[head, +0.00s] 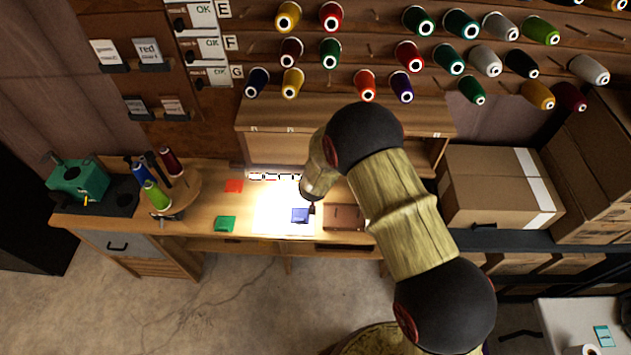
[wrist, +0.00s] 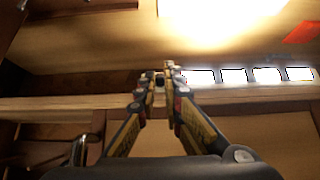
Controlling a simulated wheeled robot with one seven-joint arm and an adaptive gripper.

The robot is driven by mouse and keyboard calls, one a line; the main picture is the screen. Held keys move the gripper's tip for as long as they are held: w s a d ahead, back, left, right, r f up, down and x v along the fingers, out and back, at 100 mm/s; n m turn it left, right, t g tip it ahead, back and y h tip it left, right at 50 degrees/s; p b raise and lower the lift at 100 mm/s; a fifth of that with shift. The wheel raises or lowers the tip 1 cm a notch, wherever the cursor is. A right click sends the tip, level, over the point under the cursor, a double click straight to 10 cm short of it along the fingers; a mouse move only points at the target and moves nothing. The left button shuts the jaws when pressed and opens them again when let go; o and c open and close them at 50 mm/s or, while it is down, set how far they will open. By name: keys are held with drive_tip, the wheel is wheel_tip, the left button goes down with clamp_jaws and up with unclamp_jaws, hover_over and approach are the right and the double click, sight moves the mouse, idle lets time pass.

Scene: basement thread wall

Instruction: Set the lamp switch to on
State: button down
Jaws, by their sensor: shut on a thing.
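My gripper (wrist: 159,82) reaches toward the back of the workbench, and its fingertips are closed together on a small dark piece. This piece appears to be the lamp switch (wrist: 159,79), mostly hidden between the tips. It sits beside the end of a row of bright white plates (wrist: 233,76). In the head view my arm covers the switch, and my gripper (head: 311,200) shows only in part, over the bench. A bright pool of light (head: 270,212) lies on the bench top, so the lamp is lit. The lamp itself cannot be made out.
A blue square (head: 300,215), green square (head: 225,223) and red square (head: 234,186) lie on the workbench (head: 205,220). A brown box (head: 344,217) is right of the light. Thread spools (head: 365,85) fill the wall racks; cartons (head: 495,185) stand at right.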

drive_tip(key=c, duration=1.9)
unclamp_jaws()
drive_tip(key=v, duration=1.1)
drive_tip(key=shift+s+r, duration=0.25)
drive_tip(key=shift+r, duration=0.1)
